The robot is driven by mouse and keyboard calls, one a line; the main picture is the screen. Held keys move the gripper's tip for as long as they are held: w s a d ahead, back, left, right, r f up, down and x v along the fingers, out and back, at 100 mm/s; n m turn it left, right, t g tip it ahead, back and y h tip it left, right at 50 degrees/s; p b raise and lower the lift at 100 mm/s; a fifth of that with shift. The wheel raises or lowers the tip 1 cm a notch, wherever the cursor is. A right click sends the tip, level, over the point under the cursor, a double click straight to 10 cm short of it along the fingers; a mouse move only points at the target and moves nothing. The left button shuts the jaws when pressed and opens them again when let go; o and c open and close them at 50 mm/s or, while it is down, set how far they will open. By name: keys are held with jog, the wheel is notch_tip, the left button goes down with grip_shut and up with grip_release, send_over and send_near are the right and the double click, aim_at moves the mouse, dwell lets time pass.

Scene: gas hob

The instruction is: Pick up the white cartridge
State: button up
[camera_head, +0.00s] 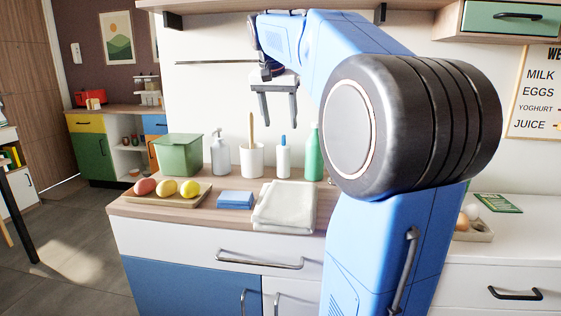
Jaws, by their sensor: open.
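The thing that best fits the white cartridge (283,162) is a slim white upright cylinder with a blue tip. It stands on the wooden worktop between a white cup (252,162) and a green bottle (313,158). My gripper (278,118) hangs above the row of containers with its two grey fingers pointing down, spread apart and empty. In the picture the fingertips are a little above the blue tip and apart from it. How far they are in depth, I cannot tell.
A pump bottle (220,158) and a green bin (180,155) stand to the left. In front lie a wooden tray (165,200) with colored fruit-like items, a blue sponge-like block (235,200) and a folded white cloth (285,207). My arm hides part of the right side.

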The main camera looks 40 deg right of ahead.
aim_at(283, 136)
jog(key=x, duration=1.1)
jog(key=shift+s+a, duration=0.1)
jog(key=shift+x, duration=2.6)
jog(key=shift+a, duration=0.15)
jog(key=c, duration=1.1)
jog(key=shift+c, duration=0.2)
jog(key=shift+a+r, duration=0.15)
jog(key=shift+r, duration=0.45)
notch_tip(283, 136, up, 6)
jog(key=s+a, duration=1.3)
jog(key=a, duration=0.1)
jog(key=shift+a, duration=0.3)
jog(key=shift+f, duration=0.15)
